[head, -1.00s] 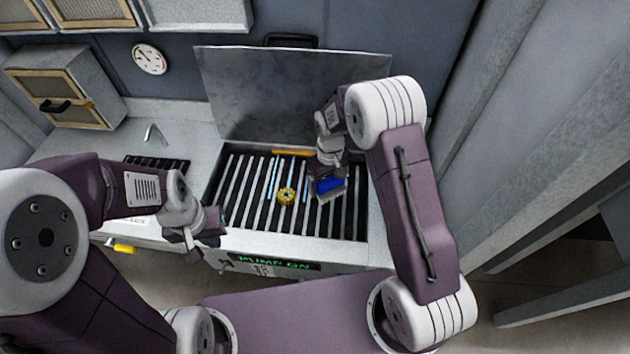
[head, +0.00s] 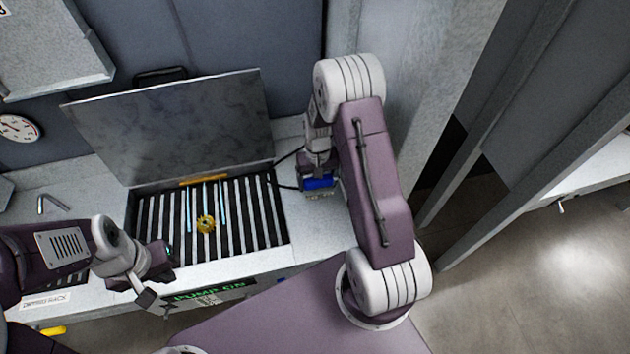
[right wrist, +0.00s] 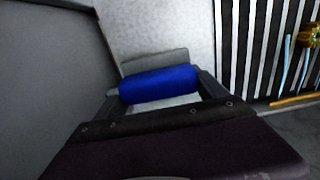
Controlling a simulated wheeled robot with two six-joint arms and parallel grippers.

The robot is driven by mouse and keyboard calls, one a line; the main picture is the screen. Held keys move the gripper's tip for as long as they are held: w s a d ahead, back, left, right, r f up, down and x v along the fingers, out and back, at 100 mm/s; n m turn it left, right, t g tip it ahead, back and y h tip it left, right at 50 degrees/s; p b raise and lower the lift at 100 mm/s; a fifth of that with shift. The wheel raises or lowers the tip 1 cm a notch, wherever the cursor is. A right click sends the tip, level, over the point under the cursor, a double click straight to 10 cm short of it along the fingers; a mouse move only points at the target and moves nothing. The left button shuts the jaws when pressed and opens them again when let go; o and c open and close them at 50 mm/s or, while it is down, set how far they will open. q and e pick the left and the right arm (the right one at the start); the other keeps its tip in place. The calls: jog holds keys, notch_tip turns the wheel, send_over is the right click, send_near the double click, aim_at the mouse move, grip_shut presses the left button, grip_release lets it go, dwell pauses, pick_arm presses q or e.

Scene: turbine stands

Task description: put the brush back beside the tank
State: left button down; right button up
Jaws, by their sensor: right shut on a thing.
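The brush has a blue handle (head: 318,182) and a grey lower part. My right gripper (head: 318,172) is shut on it, over the bare counter (head: 325,215) just right of the tank. In the right wrist view the blue handle (right wrist: 158,84) lies between the two fingers, with the pale counter behind it. I cannot tell whether the brush touches the counter. The tank (head: 283,243) has a slatted grate and its lid (head: 175,125) stands raised behind it. My left gripper (head: 158,290) is empty and its jaws look apart, in front of the tank's left side.
A yellow gear-like part (head: 206,224) sits on the grate among light blue strips (head: 222,197). An orange bar (head: 204,180) lies at the grate's back edge. A dark hose (head: 285,157) runs by the right gripper. A lit "PUMP ON" panel (head: 208,292) is on the front.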

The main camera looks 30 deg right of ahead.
aim_at(317, 201)
notch_tip(317, 201, down, 7)
jog(key=b, duration=0.5)
jog(key=shift+a+r, duration=0.1)
jog(key=shift+a, duration=0.05)
jog(key=shift+f, duration=0.2)
jog(key=shift+f, duration=0.25)
jog(key=o, duration=1.4)
jog(key=shift+c, duration=0.2)
